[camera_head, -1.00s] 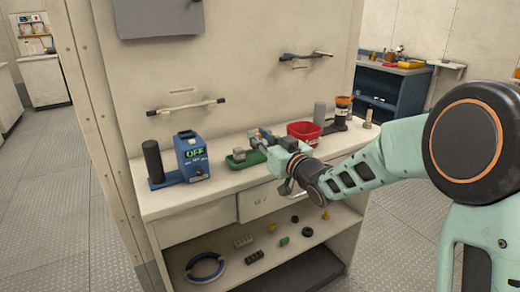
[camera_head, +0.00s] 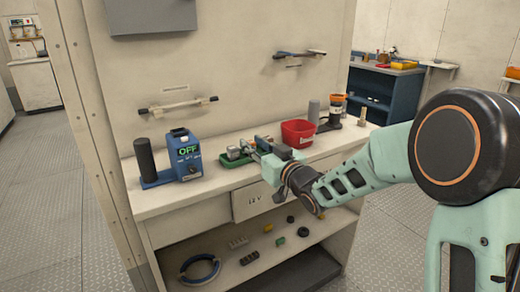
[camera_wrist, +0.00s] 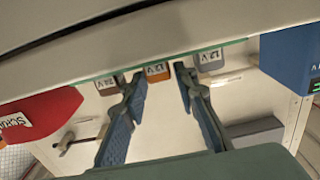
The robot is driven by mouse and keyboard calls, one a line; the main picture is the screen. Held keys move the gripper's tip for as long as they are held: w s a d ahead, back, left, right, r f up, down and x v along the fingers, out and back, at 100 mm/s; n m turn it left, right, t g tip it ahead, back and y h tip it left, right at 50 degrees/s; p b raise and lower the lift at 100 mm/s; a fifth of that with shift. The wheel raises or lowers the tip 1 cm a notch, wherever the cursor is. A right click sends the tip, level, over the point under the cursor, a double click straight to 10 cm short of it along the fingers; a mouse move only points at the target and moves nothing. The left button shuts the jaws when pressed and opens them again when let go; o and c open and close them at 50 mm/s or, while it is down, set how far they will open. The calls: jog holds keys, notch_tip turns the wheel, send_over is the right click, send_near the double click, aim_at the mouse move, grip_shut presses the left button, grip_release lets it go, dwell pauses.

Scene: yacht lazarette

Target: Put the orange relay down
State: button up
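The orange relay (camera_wrist: 157,72) shows in the wrist view at the green tray, with its label facing me. It is between my fingertips, with a gap visible on each side. My gripper (camera_wrist: 159,72) is open around it; it also shows low over the tray in the head view (camera_head: 258,146). A brown relay (camera_wrist: 105,86) and a grey relay (camera_wrist: 210,62) stand on either side of the orange one. The green tray (camera_head: 228,163) is on the counter. In the head view, my gripper hides the orange relay.
A red bin (camera_head: 298,132) stands right of the tray. A blue device reading OFF (camera_head: 186,156) and a black cylinder (camera_head: 145,160) stand left. A grey and an orange-topped item are behind the bin. The counter's front left is clear. Small parts lie on the lower shelf (camera_head: 225,262).

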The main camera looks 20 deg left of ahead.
jog(key=p+v, duration=0.1)
jog(key=v, duration=1.1)
